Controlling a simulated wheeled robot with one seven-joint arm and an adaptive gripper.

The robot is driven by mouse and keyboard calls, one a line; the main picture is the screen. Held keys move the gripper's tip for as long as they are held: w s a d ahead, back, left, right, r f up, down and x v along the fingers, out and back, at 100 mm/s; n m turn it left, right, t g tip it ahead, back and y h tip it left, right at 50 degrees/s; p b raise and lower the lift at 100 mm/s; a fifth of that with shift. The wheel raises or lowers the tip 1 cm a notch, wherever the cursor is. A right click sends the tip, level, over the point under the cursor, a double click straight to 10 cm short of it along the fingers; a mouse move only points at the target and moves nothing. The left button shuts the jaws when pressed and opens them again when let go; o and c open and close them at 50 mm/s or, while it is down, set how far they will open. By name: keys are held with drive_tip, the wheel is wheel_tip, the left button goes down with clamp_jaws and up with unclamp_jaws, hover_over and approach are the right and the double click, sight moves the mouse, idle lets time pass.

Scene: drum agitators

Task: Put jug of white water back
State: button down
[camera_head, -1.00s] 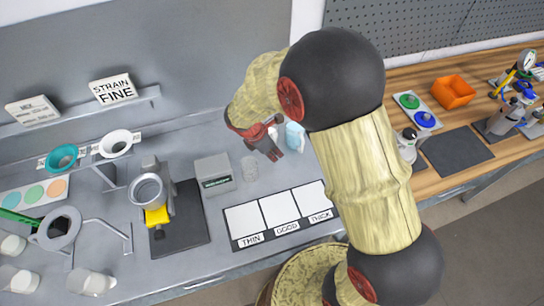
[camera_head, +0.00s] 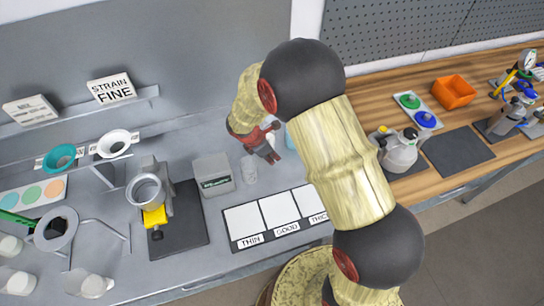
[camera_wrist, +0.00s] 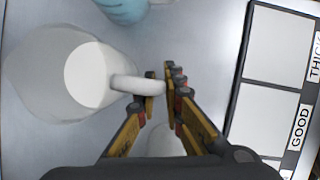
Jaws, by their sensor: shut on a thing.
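The jug of white water (camera_wrist: 92,75) is at the left of the wrist view, a clear vessel with white liquid and a pale handle (camera_wrist: 135,84) pointing right. My gripper (camera_wrist: 160,88) is shut on this handle. In the head view my gripper (camera_head: 268,143) is over the back of the grey bench. There the jug is mostly hidden behind my gripper and arm. I cannot tell whether the jug touches the bench.
A clear cup (camera_head: 249,170) stands close to my gripper, beside a grey box (camera_head: 213,175). A light blue object (camera_head: 291,136) is just right. The THIN/GOOD/THICK card (camera_head: 279,213) lies in front. A wooden bench (camera_head: 462,117) adjoins on the right.

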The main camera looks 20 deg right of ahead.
drive_tip(key=shift+f, duration=0.1)
drive_tip(key=c, duration=1.9)
unclamp_jaws()
drive_tip(key=s+a+r+m+y+p, duration=0.1)
drive_tip(key=s+r+m, duration=0.2)
drive_tip(key=r, duration=0.7)
drive_tip(key=s+a+r+m+p, duration=0.1)
drive_tip(key=s+r+m, duration=0.1)
drive_tip(key=r, duration=0.9)
drive_tip(key=s+r+m+t+y, duration=0.1)
drive_tip(key=s+r+m, duration=0.3)
drive_tip(key=s+m, duration=0.1)
drive_tip(key=s+d+r+m+t+y, duration=0.1)
drive_tip(key=s+r+m+t, duration=0.1)
drive_tip(key=s+r+m, duration=0.3)
drive_tip(key=s+r+m+t+y, duration=0.1)
drive_tip(key=s+r+m, duration=0.3)
drive_tip(key=s, duration=0.6)
drive_tip(key=shift+d+r+m+t, duration=0.3)
drive_tip(key=shift+r+m, duration=0.1)
drive_tip(key=shift+m, duration=0.3)
